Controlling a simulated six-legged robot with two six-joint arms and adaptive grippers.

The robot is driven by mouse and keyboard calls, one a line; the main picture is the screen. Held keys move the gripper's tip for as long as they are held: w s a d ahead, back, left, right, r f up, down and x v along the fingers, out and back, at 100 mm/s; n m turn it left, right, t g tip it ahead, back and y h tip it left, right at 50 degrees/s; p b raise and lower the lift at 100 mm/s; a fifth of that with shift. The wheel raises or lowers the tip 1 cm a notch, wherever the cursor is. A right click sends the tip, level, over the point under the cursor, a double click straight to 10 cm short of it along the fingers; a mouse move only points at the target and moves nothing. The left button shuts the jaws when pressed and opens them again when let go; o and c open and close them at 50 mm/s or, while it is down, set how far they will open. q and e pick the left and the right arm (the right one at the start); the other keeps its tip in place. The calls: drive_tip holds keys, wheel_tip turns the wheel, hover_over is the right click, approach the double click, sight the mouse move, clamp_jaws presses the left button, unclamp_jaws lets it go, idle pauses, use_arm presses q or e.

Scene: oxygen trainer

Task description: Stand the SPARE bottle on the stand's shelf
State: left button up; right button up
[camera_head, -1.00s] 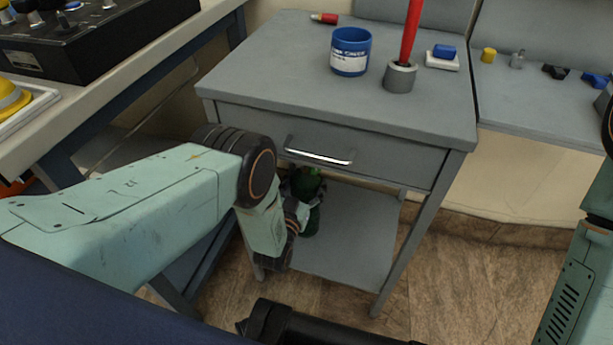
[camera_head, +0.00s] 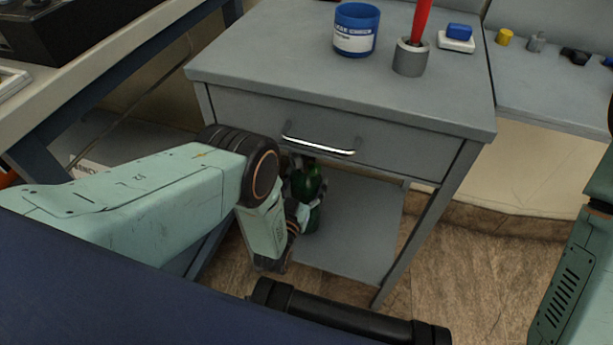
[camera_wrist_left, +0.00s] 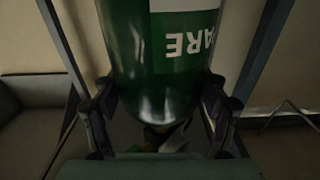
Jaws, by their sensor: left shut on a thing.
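The green SPARE bottle (camera_head: 309,184) is between the stand's drawer and its lower shelf (camera_head: 345,235), partly hidden by my arm. It looks near upright; I cannot tell whether its base touches the shelf. My left gripper (camera_head: 306,192) is shut on it. In the left wrist view the bottle (camera_wrist_left: 155,65) fills the middle, with a white label whose letters "ARE" show upside down, and the gripper's fingers (camera_wrist_left: 158,105) are on both sides of it. The grey stand (camera_head: 330,95) has a closed drawer. My right gripper is out of view.
The drawer's handle (camera_head: 318,146) juts out just above the bottle. A blue jar (camera_head: 356,32) and a grey holder (camera_head: 410,59) with a red rod are on the stand's top. The right part of the shelf is clear. A bench (camera_head: 105,75) stands at left.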

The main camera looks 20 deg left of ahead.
use_arm(q)
drive_tip(key=shift+w+r, duration=0.1)
drive_tip(key=shift+r, duration=0.2)
drive_tip(key=o, duration=1.4)
drive_tip(key=shift+s+f, duration=0.2)
drive_tip(key=shift+f, duration=0.05)
drive_tip(key=o, duration=0.4)
drive_tip(key=shift+s+d+r, duration=0.1)
drive_tip(key=shift+r, duration=0.05)
drive_tip(key=shift+c, duration=0.2)
drive_tip(key=shift+o, duration=0.2)
drive_tip(key=shift+s+p, duration=0.3)
drive_tip(key=shift+s, duration=0.15)
drive_tip(key=s+p, duration=0.4)
drive_tip(key=s, duration=0.7)
drive_tip(key=shift+a, duration=0.25)
